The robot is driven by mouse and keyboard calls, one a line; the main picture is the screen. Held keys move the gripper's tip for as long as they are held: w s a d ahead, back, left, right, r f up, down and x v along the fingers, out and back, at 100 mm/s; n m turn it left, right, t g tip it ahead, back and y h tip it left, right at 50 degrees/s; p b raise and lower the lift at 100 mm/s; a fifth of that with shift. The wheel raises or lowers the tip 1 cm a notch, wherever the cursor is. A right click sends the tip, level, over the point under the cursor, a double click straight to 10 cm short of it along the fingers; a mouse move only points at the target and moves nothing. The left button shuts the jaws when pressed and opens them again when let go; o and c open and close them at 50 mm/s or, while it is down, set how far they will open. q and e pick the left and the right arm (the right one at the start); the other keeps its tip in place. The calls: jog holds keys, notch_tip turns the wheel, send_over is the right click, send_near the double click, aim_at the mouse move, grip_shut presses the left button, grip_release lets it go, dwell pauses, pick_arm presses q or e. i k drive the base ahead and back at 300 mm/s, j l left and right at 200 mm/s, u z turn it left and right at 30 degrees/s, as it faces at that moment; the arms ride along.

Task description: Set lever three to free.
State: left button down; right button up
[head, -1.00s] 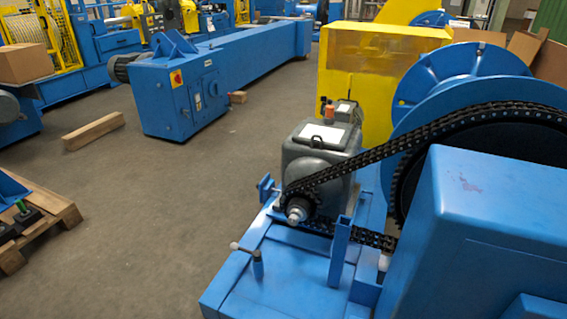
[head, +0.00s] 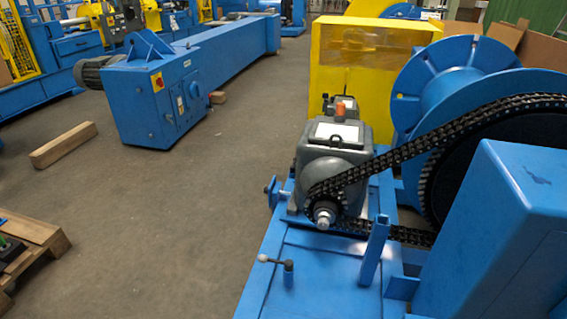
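Neither of my grippers is in view.
A blue guard (head: 500,230) fills the lower right, and an upright blue post (head: 375,250) stands right of the lever. A wooden beam (head: 63,145) and a pallet (head: 35,240) lie at the left. The floor (head: 170,220) between is clear.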

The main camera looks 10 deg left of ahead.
aim_at(292, 169)
jog(key=i+j, duration=0.1)
jog(key=j, duration=0.3)
jog(key=i+j, duration=0.1)
jog(key=j, duration=0.65)
jog(key=i+j, duration=0.25)
jog(key=i, duration=0.15)
jog(key=k+j+u, duration=0.1)
jog(key=j+u, duration=0.2)
jog(key=k+j+u, duration=0.1)
jog(key=u, duration=0.2)
jog(key=j+u, duration=0.3)
jog(key=u, duration=0.15)
jog(key=j+u, duration=0.3)
jog(key=u, duration=0.2)
jog(key=i+j+u, duration=0.1)
jog(key=j+u, duration=0.15)
jog(key=u, duration=0.2)
jog(key=i+j+z, duration=0.4)
jog(key=i, duration=0.2)
jog(key=i+l+z, duration=0.25)
jog(key=z, duration=0.2)
jog(key=i+l+z, duration=0.1)
jog(key=i+z, duration=0.6)
jog(key=z, duration=0.2)
jog(key=i+l, duration=0.1)
jog(key=i, duration=1.65)
jog(key=i+z, duration=0.35)
jog(key=i+j+z, duration=0.25)
jog(key=i+z, duration=0.15)
jog(key=i+j+z, duration=0.35)
